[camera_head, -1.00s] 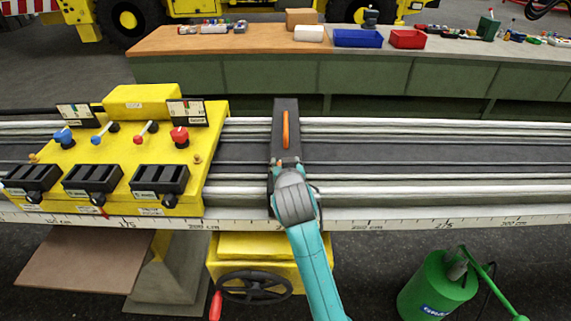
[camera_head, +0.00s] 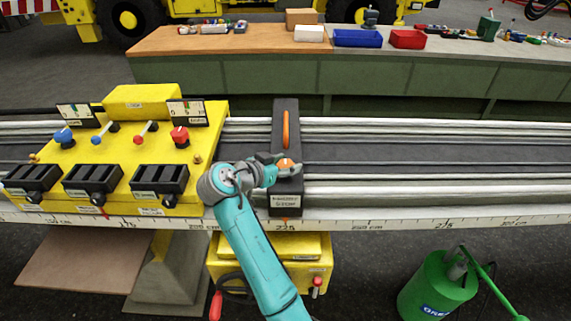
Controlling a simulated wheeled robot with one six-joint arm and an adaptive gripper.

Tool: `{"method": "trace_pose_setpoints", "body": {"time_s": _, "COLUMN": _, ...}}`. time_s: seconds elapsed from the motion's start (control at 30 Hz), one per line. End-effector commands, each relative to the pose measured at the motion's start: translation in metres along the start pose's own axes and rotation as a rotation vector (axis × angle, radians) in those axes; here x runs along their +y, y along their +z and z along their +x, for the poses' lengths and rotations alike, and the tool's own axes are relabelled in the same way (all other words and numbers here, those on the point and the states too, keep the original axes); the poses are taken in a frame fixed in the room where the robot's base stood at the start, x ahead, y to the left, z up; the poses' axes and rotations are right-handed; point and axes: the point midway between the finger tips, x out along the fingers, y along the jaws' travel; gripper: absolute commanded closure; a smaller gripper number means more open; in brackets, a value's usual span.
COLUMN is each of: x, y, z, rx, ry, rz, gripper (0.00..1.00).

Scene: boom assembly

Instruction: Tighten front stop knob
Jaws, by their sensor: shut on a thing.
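The front stop is a dark block (camera_head: 285,133) lying across the rails, with a white label at its near end and a long orange piece standing along its far part. A small orange knob (camera_head: 286,163) sits near the middle of the block. My gripper (camera_head: 285,167) reaches in from the left and is shut on this knob. The dark fingers hide part of the knob. My wrist is left of the block, near the yellow panel's right edge.
A yellow control panel (camera_head: 125,145) with levers and black boxes stands close on the left. The rails (camera_head: 430,160) are clear to the right. A ruler (camera_head: 430,224) runs along the front. A green canister (camera_head: 437,287) stands at lower right.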

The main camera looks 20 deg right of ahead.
Motion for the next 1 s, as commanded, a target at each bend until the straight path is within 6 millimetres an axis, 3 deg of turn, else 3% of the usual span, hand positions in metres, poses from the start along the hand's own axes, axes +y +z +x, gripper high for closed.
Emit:
{"method": "trace_pose_setpoints", "body": {"time_s": 0.7, "x": 0.0002, "y": 0.0017, "z": 0.0006, "rx": -0.003, "ry": 0.072, "rz": 0.027, "gripper": 0.83}}
{"method": "trace_pose_setpoints", "body": {"time_s": 0.73, "x": 0.0002, "y": 0.0017, "z": 0.0006, "rx": -0.003, "ry": 0.071, "rz": 0.026, "gripper": 0.43}}
{"method": "trace_pose_setpoints", "body": {"time_s": 0.8, "x": 0.0002, "y": 0.0015, "z": 0.0006, "rx": -0.002, "ry": 0.071, "rz": 0.027, "gripper": 0.26}}
{"method": "trace_pose_setpoints", "body": {"time_s": 1.0, "x": 0.0001, "y": 0.0009, "z": 0.0005, "rx": -0.002, "ry": 0.071, "rz": 0.027, "gripper": 0.23}}
